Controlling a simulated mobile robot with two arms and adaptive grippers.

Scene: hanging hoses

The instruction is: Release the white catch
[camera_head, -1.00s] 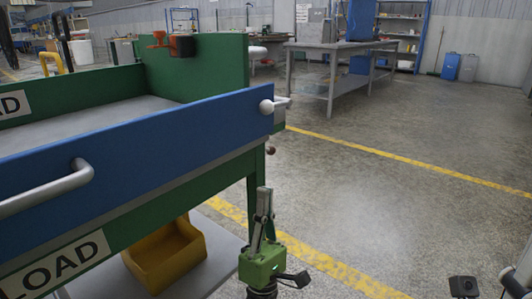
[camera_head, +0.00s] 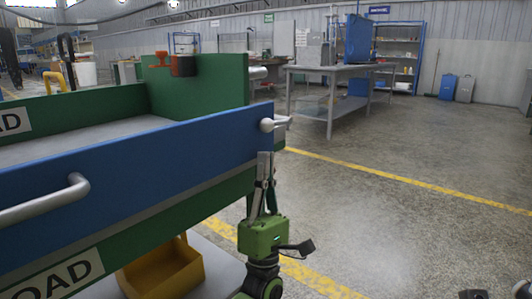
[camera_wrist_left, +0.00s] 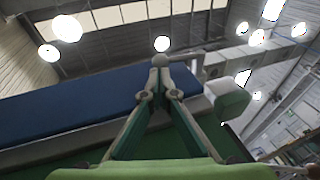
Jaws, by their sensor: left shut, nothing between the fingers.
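The white catch (camera_head: 267,125) is a white ball knob with a light bar at the right end of the blue side panel (camera_head: 150,156). My left gripper (camera_head: 264,157) points upward just below the catch, in front of the panel's right end. Its fingers are shut with nothing between them.
A grey handle (camera_head: 50,203) sticks out from the blue panel at left. A red and black fitting (camera_head: 182,65) sits on the green end wall (camera_head: 215,88). A yellow bin (camera_head: 168,272) stands below. The floor at right is clear up to a grey table (camera_head: 330,103).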

